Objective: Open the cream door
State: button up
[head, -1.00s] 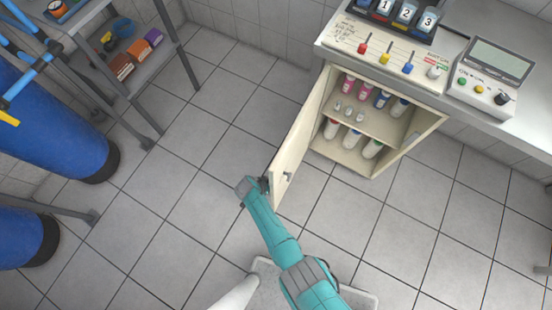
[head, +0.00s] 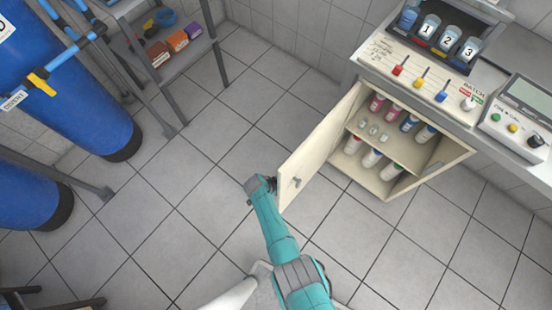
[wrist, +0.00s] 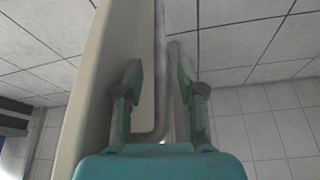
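The cream door (head: 312,150) stands wide open, swung out from the left side of the cream cabinet (head: 462,152). A small dark fitting shows on its visible face near the free edge. My gripper (head: 268,185) is at the door's free edge, on the outer side, with its tips partly hidden by the door. In the wrist view my gripper (wrist: 160,95) has its two fingers spread apart. The door (wrist: 95,75) rises at the left, behind the left finger, and a slim grey bar (wrist: 175,85) shows between the fingers. I cannot tell whether either finger touches.
Bottles (head: 372,158) stand on the cabinet's two levels. Above is a counter with a coloured-lever panel (head: 430,75) and a control box (head: 520,112). Blue tanks (head: 70,100) and a grey shelf rack (head: 165,50) are at the left. The tiled floor (head: 190,170) between is clear.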

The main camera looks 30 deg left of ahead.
jog(key=shift+r, duration=0.1)
jog(key=v, duration=1.1)
jog(key=shift+s+r, duration=0.3)
jog(key=shift+a, duration=0.1)
jog(key=shift+s, duration=0.1)
dwell(0.5)
